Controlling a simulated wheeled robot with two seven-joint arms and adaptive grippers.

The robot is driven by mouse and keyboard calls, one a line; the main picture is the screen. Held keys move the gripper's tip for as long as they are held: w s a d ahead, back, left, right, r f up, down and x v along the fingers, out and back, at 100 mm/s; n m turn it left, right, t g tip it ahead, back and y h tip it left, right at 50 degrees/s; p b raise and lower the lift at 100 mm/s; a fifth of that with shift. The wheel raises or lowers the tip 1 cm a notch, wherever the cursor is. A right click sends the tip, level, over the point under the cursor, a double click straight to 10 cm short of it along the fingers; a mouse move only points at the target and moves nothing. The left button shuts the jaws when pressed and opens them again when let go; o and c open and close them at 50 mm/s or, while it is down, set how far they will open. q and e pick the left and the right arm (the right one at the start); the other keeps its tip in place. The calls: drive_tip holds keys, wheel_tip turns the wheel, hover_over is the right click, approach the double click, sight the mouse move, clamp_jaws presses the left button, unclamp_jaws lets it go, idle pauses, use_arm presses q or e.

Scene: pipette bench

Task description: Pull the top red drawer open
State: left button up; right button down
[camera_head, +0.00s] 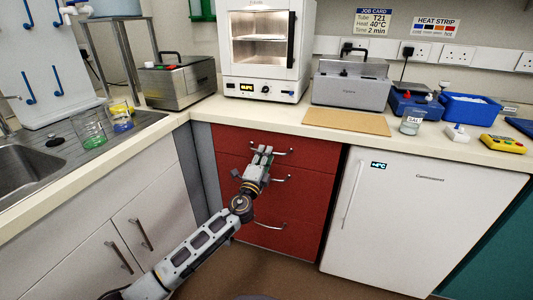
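The top red drawer (312,151) is the uppermost of the red drawers under the counter, and its front is flush with the cabinet. Its silver bar handle (284,153) is partly hidden behind my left gripper. My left gripper (263,150) is in front of the top drawer, at the left part of the handle. Its fingers look apart, with a small gap between the tips. I cannot tell whether they touch the handle. My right gripper is not in view.
Lower red drawers (300,190) with silver handles sit below. A white fridge (410,215) stands to the right and white cupboards (100,230) to the left. The counter above holds a white oven (265,85), a tan board (345,122) and glassware. The floor in front shows free room.

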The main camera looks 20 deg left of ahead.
use_arm(q)
drive_tip(key=shift+x, duration=1)
clamp_jaws()
